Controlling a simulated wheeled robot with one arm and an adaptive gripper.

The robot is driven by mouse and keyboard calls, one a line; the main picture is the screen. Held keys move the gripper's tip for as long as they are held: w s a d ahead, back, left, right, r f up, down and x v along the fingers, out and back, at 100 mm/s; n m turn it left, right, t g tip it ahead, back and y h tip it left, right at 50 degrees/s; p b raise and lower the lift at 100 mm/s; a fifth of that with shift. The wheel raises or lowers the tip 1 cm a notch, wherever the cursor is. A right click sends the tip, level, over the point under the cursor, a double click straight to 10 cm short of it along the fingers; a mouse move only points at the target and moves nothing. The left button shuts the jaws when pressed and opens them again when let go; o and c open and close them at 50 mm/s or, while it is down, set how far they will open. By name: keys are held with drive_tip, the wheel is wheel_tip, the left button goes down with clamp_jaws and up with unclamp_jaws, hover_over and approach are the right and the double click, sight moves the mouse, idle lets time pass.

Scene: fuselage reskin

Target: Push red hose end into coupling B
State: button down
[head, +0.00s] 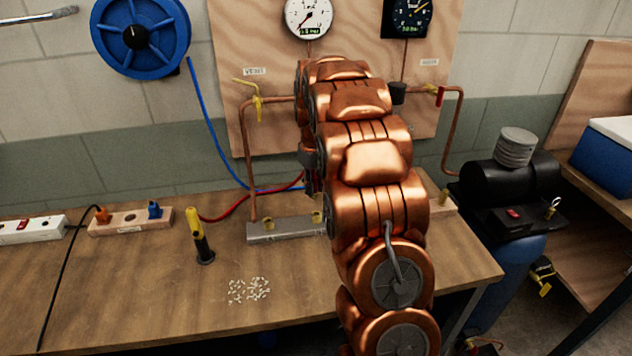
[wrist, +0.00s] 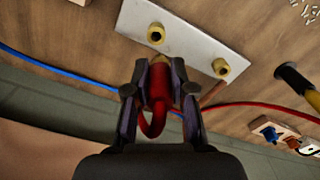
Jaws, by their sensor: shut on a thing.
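My gripper (wrist: 157,72) is shut on the red hose end (wrist: 158,88), which has a brass-coloured tip between the fingertips. In the wrist view the tip points toward a pale metal block (wrist: 185,47) with two brass couplings. One coupling (wrist: 156,33) is almost straight ahead of the tip, with a small gap in the picture. The other coupling (wrist: 221,67) is to the right. No letter is readable on either, so I cannot tell which is B. In the head view the block (head: 286,232) lies on the bench, and my arm partly hides my gripper (head: 312,182).
A blue hose (head: 208,125) hangs from a blue reel (head: 140,35) and runs behind the block. A black and yellow tool (head: 201,238) stands left of the block. Small white pieces (head: 248,290) lie in front. Copper pipes and gauges are on the wooden panel (head: 262,50).

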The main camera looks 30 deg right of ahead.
drive_tip(key=shift+s+d+r, duration=0.1)
drive_tip(key=shift+d+r, duration=0.05)
drive_tip(key=shift+d, duration=0.2)
drive_tip(key=shift+b, duration=0.4)
drive_tip(key=shift+f+b, duration=1.05)
drive_tip(key=shift+f, duration=1.5)
drive_tip(key=c, duration=1.6)
unclamp_jaws()
clamp_jaws()
